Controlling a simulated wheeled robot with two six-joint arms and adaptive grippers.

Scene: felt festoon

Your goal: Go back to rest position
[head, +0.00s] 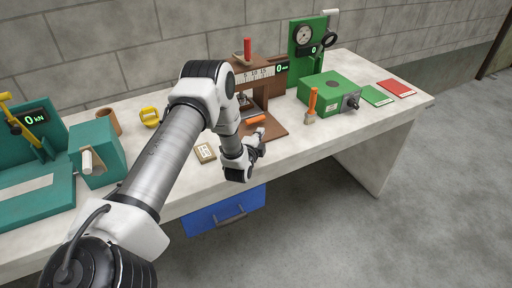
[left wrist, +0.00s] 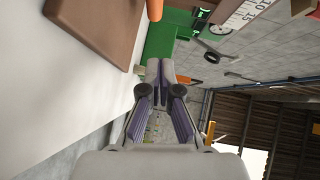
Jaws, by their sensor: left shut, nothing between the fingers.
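My left arm reaches in from the lower left of the head view, over the front of the pale bench (head: 290,158). My left gripper (head: 260,137) is near the front edge of the brown wooden stand (head: 278,128). In the left wrist view the fingers of the left gripper (left wrist: 160,68) are together, with nothing between them. My right gripper is not in view.
The brown stand carries a scale and a display (head: 283,68). A green box (head: 328,93), an orange-handled brush (head: 312,103) and a green gauge stand (head: 303,45) are to the right. Teal machines (head: 98,150) stand left. A blue drawer (head: 225,212) hangs below the bench.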

